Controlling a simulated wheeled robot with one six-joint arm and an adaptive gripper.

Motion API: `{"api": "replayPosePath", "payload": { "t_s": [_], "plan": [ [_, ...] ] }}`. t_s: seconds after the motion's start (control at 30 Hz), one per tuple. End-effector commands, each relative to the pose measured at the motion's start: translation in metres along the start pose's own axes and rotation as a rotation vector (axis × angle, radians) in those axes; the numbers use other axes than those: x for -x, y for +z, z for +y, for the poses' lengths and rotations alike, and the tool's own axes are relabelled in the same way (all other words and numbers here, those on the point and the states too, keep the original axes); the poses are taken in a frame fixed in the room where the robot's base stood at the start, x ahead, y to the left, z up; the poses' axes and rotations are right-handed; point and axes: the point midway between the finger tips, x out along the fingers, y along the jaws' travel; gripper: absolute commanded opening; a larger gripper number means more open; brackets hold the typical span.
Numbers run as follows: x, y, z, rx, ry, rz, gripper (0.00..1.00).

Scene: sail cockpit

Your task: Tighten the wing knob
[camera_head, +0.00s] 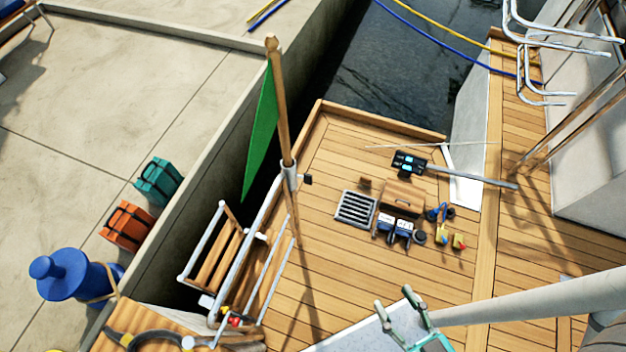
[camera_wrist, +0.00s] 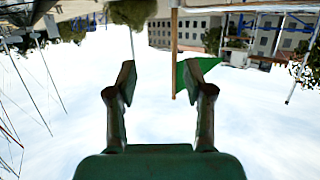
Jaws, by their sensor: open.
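A wooden flagstaff (camera_head: 279,110) with a green flag (camera_head: 262,138) stands tilted in a pale socket (camera_head: 289,176) at the deck's left rail. A small dark knob (camera_head: 308,179) sticks out to the right of the socket; its wings are too small to make out. My gripper (camera_head: 395,301) is at the bottom of the head view, well below and to the right of the knob, open and empty. In the wrist view my open gripper (camera_wrist: 158,78) points at sky, with the staff (camera_wrist: 174,50) and flag (camera_wrist: 193,78) upside down beyond the fingers. The knob is not visible there.
A grey grate (camera_head: 356,209), a wooden box (camera_head: 403,195) and several small items lie on the deck. A white-railed ladder (camera_head: 222,250) is at the left rail. A tiller-like shaft (camera_head: 470,177) lies right. Deck between gripper and socket looks clear.

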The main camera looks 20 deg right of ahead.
Motion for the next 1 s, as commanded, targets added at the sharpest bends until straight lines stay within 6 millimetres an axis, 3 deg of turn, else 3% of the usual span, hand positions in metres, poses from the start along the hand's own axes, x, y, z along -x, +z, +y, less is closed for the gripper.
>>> {"api": "replayPosePath", "payload": {
  "t_s": [0.13,0.27,0.5,0.7,1.0],
  "plan": [
    [-0.005,0.005,0.002,-0.001,0.01,-0.008,0.36],
    [-0.024,0.025,0.006,-0.006,0.042,-0.055,0.36],
    [-0.082,0.081,0.014,-0.026,0.075,-0.199,0.36],
    [-0.135,0.113,0.013,-0.042,0.028,-0.298,0.36],
    [-0.216,0.124,0.011,-0.039,-0.143,-0.367,0.36]
  ]
}}
